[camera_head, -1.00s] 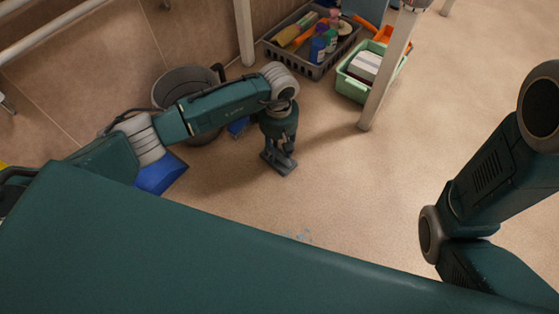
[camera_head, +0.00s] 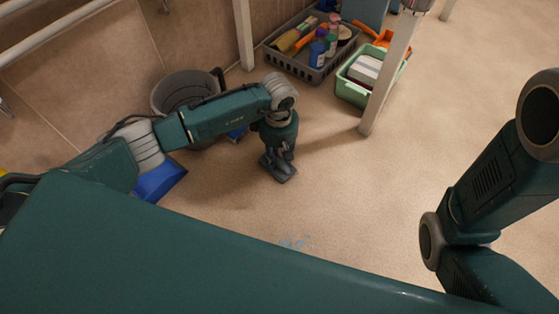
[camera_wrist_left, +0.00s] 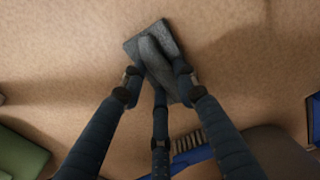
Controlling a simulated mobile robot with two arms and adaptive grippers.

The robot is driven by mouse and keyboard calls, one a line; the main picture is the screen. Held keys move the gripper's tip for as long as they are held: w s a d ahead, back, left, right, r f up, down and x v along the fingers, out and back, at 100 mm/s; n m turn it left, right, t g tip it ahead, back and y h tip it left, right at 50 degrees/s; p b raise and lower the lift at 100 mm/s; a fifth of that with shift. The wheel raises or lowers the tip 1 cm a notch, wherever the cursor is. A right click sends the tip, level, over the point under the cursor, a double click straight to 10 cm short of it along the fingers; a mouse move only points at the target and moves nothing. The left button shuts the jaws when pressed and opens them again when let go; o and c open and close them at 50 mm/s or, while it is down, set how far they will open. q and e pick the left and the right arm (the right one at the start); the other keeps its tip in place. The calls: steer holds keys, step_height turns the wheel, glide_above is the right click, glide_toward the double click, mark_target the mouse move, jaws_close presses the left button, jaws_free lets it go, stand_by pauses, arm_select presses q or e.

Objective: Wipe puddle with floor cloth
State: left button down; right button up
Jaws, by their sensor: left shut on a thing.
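My left gripper (camera_head: 279,163) is shut on a dark grey floor cloth (camera_head: 280,174) and holds it close to the floor. In the left wrist view the fingers (camera_wrist_left: 155,82) pinch the folded middle of the cloth (camera_wrist_left: 133,47), and its flat edges spread out on either side. I cannot tell whether the cloth touches the floor. The puddle (camera_head: 295,242) shows as small pale blue patches on the beige floor, below the cloth in the head view and partly close to my body's edge. The cloth is apart from the puddle. My right gripper is out of view.
A grey bucket (camera_head: 172,92) and a blue dustpan (camera_head: 160,181) stand beside my left arm. A grey crate of bottles (camera_head: 312,72) and a green bin (camera_head: 350,94) stand behind, near a pale post (camera_head: 379,92). The floor to the right is clear.

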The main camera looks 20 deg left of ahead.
arm_select(q)
steer(key=shift+r+p, duration=2.15)
steer(key=shift+r, duration=0.75)
